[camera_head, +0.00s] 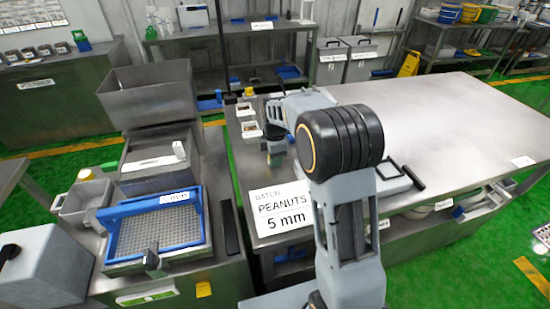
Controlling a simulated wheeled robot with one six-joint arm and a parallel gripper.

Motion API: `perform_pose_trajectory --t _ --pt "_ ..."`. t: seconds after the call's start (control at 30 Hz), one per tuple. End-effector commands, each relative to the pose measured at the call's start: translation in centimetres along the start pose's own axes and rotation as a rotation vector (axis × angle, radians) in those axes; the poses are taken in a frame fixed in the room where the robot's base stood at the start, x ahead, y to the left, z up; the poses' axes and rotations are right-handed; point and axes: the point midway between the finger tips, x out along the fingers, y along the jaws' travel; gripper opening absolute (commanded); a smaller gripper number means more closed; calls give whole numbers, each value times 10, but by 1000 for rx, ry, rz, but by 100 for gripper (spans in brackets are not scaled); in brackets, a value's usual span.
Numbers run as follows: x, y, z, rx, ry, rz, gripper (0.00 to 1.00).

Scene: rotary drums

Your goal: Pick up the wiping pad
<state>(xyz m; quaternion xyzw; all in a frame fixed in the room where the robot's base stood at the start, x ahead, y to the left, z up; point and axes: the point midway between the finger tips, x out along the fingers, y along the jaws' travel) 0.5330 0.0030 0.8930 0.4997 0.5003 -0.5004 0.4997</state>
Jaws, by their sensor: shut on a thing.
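My gripper (275,138) points down over the near left part of the large steel table (440,110), left of my arm's elbow. It is shut on a small greenish thing, which I take to be the wiping pad (275,158). The pad shows only as a small patch below the fingers, and my wrist hides part of it. I cannot tell whether it touches the table top or is just above it.
Small trays (250,130) stand by the table's left edge. A sign reading "Peanuts 5 mm" (283,208) is at its near corner. A flat tool with a black handle (412,177) lies right of my arm. A blue-framed sieve (155,228) is at the left.

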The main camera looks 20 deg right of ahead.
Motion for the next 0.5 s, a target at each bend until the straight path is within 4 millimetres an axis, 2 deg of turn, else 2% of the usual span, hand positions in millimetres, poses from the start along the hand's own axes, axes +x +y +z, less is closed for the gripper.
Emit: perform_pose_trajectory --t 0.2,0.5 --pt "-30 -2 0 0 0 5 7" --pt "-89 -56 -2 -1 0 6 7"
